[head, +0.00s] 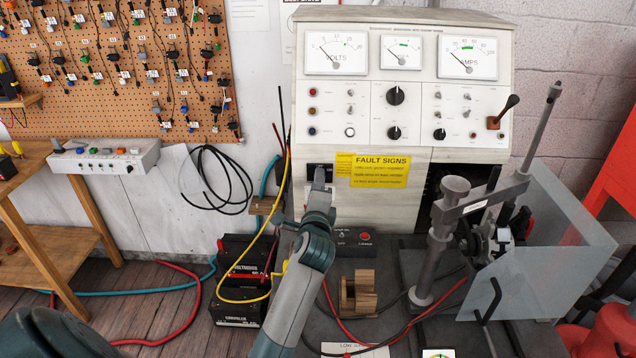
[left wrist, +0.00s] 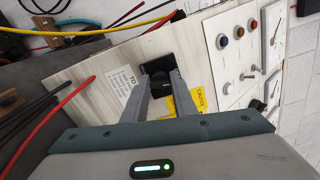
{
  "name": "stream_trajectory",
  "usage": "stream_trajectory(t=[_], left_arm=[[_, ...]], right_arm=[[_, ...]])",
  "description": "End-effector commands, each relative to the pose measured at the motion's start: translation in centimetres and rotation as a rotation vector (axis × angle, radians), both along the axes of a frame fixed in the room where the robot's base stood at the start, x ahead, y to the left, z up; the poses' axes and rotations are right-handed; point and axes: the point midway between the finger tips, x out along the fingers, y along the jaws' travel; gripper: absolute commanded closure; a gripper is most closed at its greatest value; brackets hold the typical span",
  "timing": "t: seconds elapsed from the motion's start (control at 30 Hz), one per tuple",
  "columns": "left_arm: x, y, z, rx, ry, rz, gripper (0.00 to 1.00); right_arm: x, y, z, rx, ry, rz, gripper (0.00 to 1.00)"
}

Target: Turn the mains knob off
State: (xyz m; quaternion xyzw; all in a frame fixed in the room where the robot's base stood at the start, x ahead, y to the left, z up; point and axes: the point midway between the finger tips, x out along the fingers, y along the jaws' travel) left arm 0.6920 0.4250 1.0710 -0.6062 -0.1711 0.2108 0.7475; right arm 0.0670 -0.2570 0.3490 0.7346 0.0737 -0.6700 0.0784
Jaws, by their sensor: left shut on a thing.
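The mains knob (left wrist: 163,82) is a small black knob on a dark square plate, low on the pale front of the test bench. The plate shows in the head view (head: 318,168), partly hidden behind my gripper. My left gripper (head: 319,183) reaches up to it from below. In the left wrist view its two fingers (left wrist: 165,88) stand on either side of the knob and are shut on it. The knob's pointer is hidden, so its setting cannot be read. My right gripper is not in view.
A yellow fault signs label (head: 380,171) is right of the plate. Yellow cable (head: 245,299) and black batteries (head: 243,275) lie left of my arm. A wooden block (head: 358,294), a clamp stand (head: 440,240) and a clear guard (head: 545,250) stand to the right.

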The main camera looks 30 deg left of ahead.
Motion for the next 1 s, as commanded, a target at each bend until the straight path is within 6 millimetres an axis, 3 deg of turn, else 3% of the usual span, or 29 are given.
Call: stream_trajectory(t=[0.33, 0.87, 0.9, 0.97, 1.0], left_arm=[[-0.02, 0.05, -0.17, -0.162, -0.097, 0.001, 0.97], [-0.01, 0.06, -0.17, -0.192, -0.116, 0.001, 0.97], [-0.01, 0.06, -0.17, -0.192, -0.116, 0.001, 0.7], [-0.02, 0.05, -0.17, -0.192, -0.116, 0.001, 0.56], [-0.02, 0.05, -0.17, -0.191, -0.116, 0.0, 0.56]], right_arm=[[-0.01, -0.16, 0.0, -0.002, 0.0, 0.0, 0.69], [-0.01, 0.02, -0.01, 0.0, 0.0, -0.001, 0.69], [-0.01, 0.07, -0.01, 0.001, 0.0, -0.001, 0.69], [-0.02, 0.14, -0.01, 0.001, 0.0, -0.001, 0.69], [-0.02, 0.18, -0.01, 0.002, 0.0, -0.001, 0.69]])
